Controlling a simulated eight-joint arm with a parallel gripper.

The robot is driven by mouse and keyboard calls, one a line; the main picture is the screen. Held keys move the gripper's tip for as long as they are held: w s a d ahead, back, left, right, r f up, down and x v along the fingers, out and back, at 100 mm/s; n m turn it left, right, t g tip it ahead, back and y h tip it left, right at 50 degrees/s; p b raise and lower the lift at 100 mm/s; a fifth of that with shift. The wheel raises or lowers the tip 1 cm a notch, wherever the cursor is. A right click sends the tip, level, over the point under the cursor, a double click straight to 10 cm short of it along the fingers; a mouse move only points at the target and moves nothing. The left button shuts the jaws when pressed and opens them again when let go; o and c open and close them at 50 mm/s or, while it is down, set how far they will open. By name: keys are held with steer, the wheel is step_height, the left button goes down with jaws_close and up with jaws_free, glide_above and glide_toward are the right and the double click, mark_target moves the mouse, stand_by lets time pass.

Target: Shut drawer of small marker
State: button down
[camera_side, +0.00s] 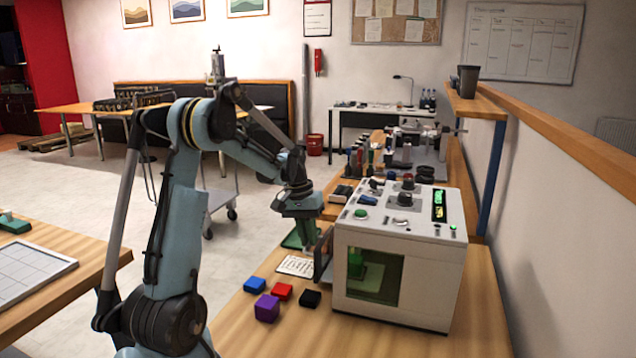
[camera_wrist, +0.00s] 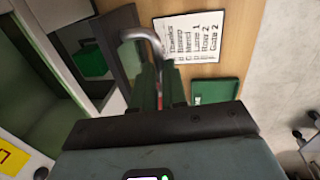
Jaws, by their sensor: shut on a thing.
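The small marker (camera_side: 390,260) is a white box with a tinted green window, standing on the wooden bench. Its drawer (camera_side: 322,256) sticks out a little on the left side, towards my arm. In the wrist view the drawer (camera_wrist: 100,35) shows as a dark-edged tray with a green block (camera_wrist: 88,63) in it. My gripper (camera_side: 305,238) is at the drawer front. In the wrist view my gripper (camera_wrist: 157,85) has its green fingers closed around the curved grey handle (camera_wrist: 143,34). The fingers hide part of the handle.
Blue (camera_side: 255,285), red (camera_side: 281,291), purple (camera_side: 267,309) and black (camera_side: 311,298) blocks lie on the bench in front of the drawer. A printed white card (camera_side: 295,266) and a green plate (camera_wrist: 215,92) lie beside it. Tools and bottles stand behind the marker.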

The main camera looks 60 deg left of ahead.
steer(key=w+d, duration=0.4)
steer(key=shift+w+d, duration=0.15)
steer(key=c, duration=1.2)
jaws_free()
steer(key=shift+o, duration=0.2)
steer(key=shift+r, duration=0.1)
step_height(320, 180, up, 12)
steer(key=s+a, duration=0.1)
steer(key=shift+s+a, duration=0.3)
